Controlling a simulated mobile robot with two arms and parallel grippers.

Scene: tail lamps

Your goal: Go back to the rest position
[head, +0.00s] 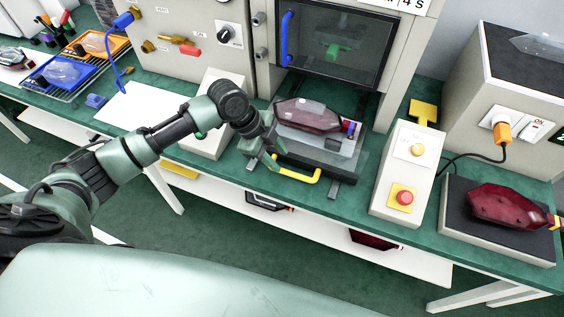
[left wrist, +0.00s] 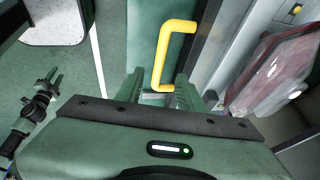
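My left gripper (head: 262,160) is in front of the machine, just left of the yellow handle (head: 300,175) on the sliding fixture (head: 335,160). In the left wrist view, its two fingers (left wrist: 160,90) stand apart with nothing clamped. The yellow handle (left wrist: 165,50) shows just beyond them, its lower end in line with the gap. My right gripper (left wrist: 54,78) shows small at the left of the left wrist view, with its fingers apart and empty. It is not in the head view. A red tail lamp (head: 308,114) lies on the fixture; it also shows in the left wrist view (left wrist: 280,75).
The machine's window door (head: 335,45) with a blue handle rises behind the fixture. A control box with a red button (head: 404,198) stands right of it. Another red lamp (head: 505,207) lies on a dark pad at right. Blue (head: 62,75) and orange trays sit far left.

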